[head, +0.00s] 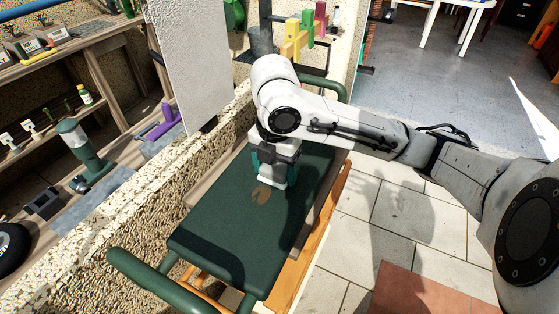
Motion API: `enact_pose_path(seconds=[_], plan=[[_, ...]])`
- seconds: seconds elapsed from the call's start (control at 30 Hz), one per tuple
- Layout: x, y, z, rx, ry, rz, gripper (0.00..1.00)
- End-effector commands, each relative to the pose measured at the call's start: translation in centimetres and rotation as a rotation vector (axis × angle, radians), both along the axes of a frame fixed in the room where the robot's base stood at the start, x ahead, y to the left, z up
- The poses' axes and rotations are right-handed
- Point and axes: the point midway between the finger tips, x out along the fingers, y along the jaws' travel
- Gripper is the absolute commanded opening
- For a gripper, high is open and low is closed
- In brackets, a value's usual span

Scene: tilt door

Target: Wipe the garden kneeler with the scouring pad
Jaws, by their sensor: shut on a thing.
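The garden kneeler (225,235) has a dark green padded top and green tube handles at its near and far ends. A brown patch (261,194) marks the pad's surface near its middle. My gripper (275,180) points down onto the kneeler's top, just beyond and to the right of the brown patch. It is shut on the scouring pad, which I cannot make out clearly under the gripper. Whether the pad touches the kneeler's surface is hard to tell from here.
The kneeler rests over a wooden bench (325,215). A rough stone wall (120,225) runs along the left, with a white panel (200,65) standing above it. Shelves with a green lantern (82,150) are beyond the wall. Tiled floor (400,215) lies open to the right.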

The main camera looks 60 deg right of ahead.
Motion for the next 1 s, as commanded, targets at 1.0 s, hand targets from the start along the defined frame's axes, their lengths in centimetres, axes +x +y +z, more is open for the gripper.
enact_pose_path(seconds=[1.0], plan=[[0.0, 0.3, 5.7, 0.005, 0.003, 0.004, 0.46]])
